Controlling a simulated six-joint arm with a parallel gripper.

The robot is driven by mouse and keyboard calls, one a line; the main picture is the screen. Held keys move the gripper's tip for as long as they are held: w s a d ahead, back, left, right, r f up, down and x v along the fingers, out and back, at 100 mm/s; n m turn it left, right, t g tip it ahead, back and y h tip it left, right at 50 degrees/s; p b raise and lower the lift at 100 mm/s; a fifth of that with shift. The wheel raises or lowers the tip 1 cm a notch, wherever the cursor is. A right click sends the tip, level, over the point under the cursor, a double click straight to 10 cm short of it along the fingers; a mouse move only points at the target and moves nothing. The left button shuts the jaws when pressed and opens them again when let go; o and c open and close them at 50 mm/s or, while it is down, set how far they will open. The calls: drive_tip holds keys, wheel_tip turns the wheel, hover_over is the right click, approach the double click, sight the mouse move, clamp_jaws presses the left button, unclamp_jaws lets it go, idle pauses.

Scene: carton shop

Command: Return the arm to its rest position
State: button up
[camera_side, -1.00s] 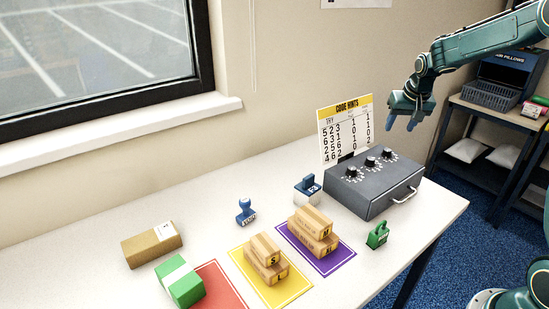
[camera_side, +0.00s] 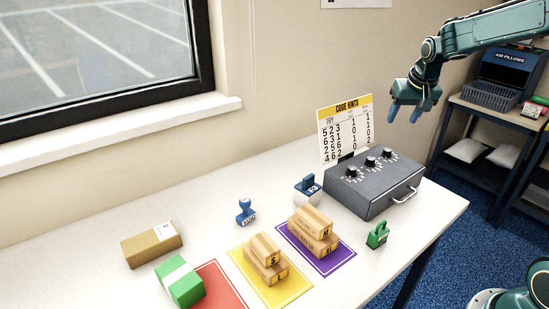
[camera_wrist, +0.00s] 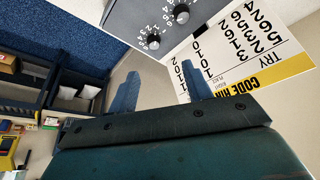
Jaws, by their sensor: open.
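My gripper (camera_side: 404,114) hangs in the air above the right end of the table, pointing down, with its blue fingers apart and nothing between them. In the wrist view the two fingers (camera_wrist: 164,88) also stand apart and empty. Below it sits a grey box with black dials (camera_side: 374,182), clear of the fingers. My arm reaches in from the upper right.
A code hints card (camera_side: 345,128) stands behind the box. Stacked cartons rest on a yellow mat (camera_side: 301,286) and a purple mat (camera_side: 342,260). A green padlock (camera_side: 378,235), stamps (camera_side: 245,212) and a brown carton (camera_side: 151,245) stand on the white table. Shelving (camera_side: 490,116) is at right.

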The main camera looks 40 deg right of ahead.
drive_tip(key=s+a+r+n, duration=0.2)
drive_tip(key=s+a+r, duration=0.3)
drive_tip(key=a, duration=0.3)
drive_tip(key=s+a+n+t+y, duration=0.1)
drive_tip(key=s+a+n, duration=0.1)
drive_tip(key=s+a, duration=0.5)
drive_tip(key=s+a+n+y, duration=0.1)
drive_tip(key=s+a+n, duration=0.2)
drive_tip(key=s+a, duration=0.4)
drive_tip(key=s, duration=0.7)
drive_tip(key=shift+a+t+y, duration=0.3)
drive_tip(key=shift+a+t, duration=0.05)
drive_tip(key=shift+t, duration=0.05)
